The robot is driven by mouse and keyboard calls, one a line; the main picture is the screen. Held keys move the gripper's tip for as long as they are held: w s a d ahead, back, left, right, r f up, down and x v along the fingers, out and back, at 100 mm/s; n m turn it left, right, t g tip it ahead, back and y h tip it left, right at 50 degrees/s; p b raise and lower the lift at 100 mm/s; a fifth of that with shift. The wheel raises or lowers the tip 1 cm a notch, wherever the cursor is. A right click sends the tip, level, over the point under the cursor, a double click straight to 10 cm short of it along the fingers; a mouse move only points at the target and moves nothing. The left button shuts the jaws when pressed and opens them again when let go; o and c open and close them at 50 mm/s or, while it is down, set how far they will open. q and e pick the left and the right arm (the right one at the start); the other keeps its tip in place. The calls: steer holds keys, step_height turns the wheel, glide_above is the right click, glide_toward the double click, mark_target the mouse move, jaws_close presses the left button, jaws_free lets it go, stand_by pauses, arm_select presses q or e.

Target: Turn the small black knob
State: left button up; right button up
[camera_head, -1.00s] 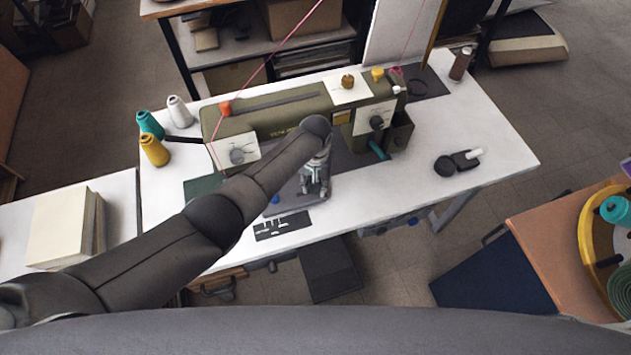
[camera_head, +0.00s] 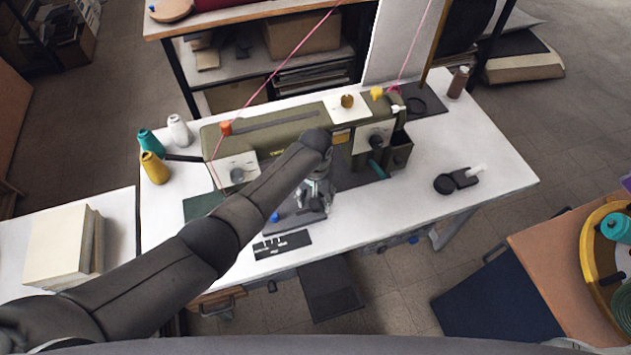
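An olive-green sewing machine (camera_head: 272,124) stands on the white table. A small black knob (camera_head: 376,142) sits on the white plate at the right of its front. A grey dial (camera_head: 237,175) is on the white plate at its left end, and another dark round part (camera_head: 399,159) is on the dark box at the right end. My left gripper (camera_head: 313,209) points down in front of the machine, left of and below the black knob, apart from it. Its fingers look spread with nothing between them. My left arm hides part of the machine's front. My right gripper does not show.
Several thread cones, including a yellow one (camera_head: 155,168), stand left of the machine. A black roll-like item (camera_head: 457,181) lies on the table's right. A dark card (camera_head: 282,244) lies at the front edge. A pink thread runs above the machine. The table's right part is mostly clear.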

arm_select(q)
step_height(320, 180, up, 10)
stand_by(0.4)
stand_by(0.5)
